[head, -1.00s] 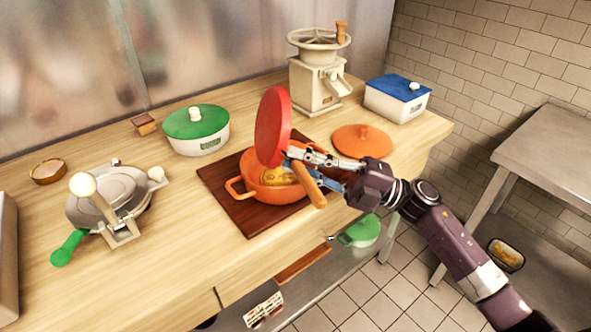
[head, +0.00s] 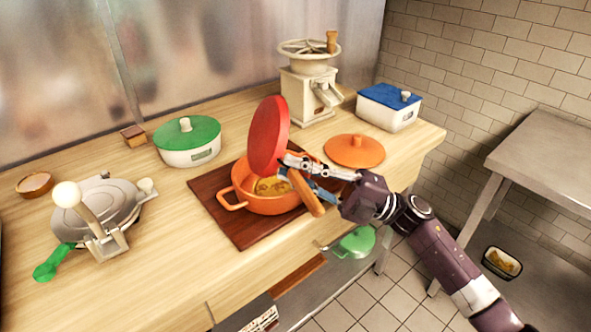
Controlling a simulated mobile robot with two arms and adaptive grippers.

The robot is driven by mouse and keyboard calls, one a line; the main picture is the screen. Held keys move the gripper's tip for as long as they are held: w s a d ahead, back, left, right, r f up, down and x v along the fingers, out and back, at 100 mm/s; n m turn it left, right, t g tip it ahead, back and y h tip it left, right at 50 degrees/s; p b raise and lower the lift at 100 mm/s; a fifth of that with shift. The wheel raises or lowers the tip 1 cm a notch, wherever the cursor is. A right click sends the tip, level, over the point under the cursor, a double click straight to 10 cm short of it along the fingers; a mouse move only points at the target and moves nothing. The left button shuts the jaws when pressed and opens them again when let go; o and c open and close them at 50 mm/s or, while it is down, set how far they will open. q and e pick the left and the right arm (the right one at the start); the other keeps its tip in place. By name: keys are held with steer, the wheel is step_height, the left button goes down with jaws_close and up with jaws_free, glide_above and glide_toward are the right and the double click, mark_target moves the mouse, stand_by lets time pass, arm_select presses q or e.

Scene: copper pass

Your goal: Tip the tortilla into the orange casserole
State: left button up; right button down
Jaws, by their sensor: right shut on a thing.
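The orange casserole (head: 268,205) stands open on a dark wooden board (head: 222,222) on the counter. A golden-brown piece, seemingly the tortilla (head: 270,187), lies inside it, partly hidden by the casserole's rim and the pan. A red pan (head: 268,135) is tipped steeply on its side above the casserole's back edge. Its wooden handle (head: 308,195) points down toward the front right. My right gripper (head: 287,172) is shut on the pan's handle, just over the casserole's right side. My left gripper is not in view.
The orange lid (head: 354,151) lies right of the casserole. A green-lidded pot (head: 188,143), a grinder (head: 309,85) and a blue-lidded box (head: 388,107) stand behind. A metal press (head: 103,210) is at left. Bare counter lies between press and board.

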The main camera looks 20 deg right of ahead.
stand_by(0.3)
step_height(320, 180, up, 6)
steer(key=a+p, duration=0.2)
steer(key=p, duration=0.3)
steer(key=shift+r, duration=0.2)
steer(key=shift+f, duration=0.1)
